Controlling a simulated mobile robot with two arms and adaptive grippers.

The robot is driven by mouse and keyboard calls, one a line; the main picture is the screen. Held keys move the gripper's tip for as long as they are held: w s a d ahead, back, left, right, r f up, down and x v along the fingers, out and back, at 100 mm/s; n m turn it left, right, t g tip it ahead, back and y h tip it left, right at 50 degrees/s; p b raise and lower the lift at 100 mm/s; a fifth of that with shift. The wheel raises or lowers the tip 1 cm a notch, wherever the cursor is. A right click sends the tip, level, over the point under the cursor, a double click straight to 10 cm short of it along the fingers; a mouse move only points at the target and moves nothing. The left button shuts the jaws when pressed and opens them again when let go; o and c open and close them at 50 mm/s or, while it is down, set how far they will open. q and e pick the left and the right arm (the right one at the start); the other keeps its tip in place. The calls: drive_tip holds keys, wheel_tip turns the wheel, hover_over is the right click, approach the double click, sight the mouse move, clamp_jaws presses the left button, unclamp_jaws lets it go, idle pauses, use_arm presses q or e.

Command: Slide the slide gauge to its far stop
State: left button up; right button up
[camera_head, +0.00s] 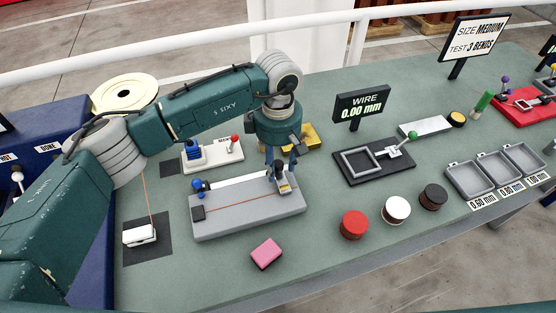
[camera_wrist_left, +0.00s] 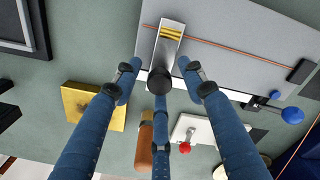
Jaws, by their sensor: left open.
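The slide gauge (camera_head: 245,215) is a long grey block with an orange wire along its top and a blue-knobbed clamp (camera_head: 198,185) at its left end. Its slider (camera_head: 285,183), a pale block with yellow stripes, is near the right end; it also shows in the left wrist view (camera_wrist_left: 168,42). My left gripper (camera_head: 279,163) is open just above and behind the slider. My right gripper is out of view.
A yellow block (camera_head: 300,137) and a white fixture with a red knob (camera_head: 215,155) stand behind the gauge. A pink block (camera_head: 266,253) lies in front. Red, white and black spools (camera_head: 396,210) stand to the right, beside a dark frame fixture (camera_head: 375,165) and WIRE display (camera_head: 361,104).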

use_arm(q)
drive_tip(key=c, duration=0.3)
clamp_jaws()
drive_tip(key=shift+a, duration=0.15)
drive_tip(key=shift+a+f, duration=0.1)
drive_tip(key=shift+a, duration=0.25)
drive_tip(key=s+a+b, duration=0.1)
drive_tip(key=a+b, duration=0.1)
drive_tip(key=a, duration=0.2)
drive_tip(key=s+a+b, duration=0.1)
drive_tip(key=a+b, duration=0.1)
drive_tip(key=a, duration=0.2)
drive_tip(key=s+a+b, duration=0.2)
drive_tip(key=a, duration=0.2)
drive_tip(key=shift+s+a+b, duration=0.1)
drive_tip(key=shift+a+b, duration=0.2)
drive_tip(key=shift+a, duration=0.05)
drive_tip(key=shift+s+a, duration=0.2)
drive_tip(key=shift+a, duration=0.35)
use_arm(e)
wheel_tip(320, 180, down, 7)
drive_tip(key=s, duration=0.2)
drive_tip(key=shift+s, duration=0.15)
use_arm(q)
drive_tip(key=shift+r, duration=0.2)
drive_tip(key=shift+o, duration=1.5)
unclamp_jaws()
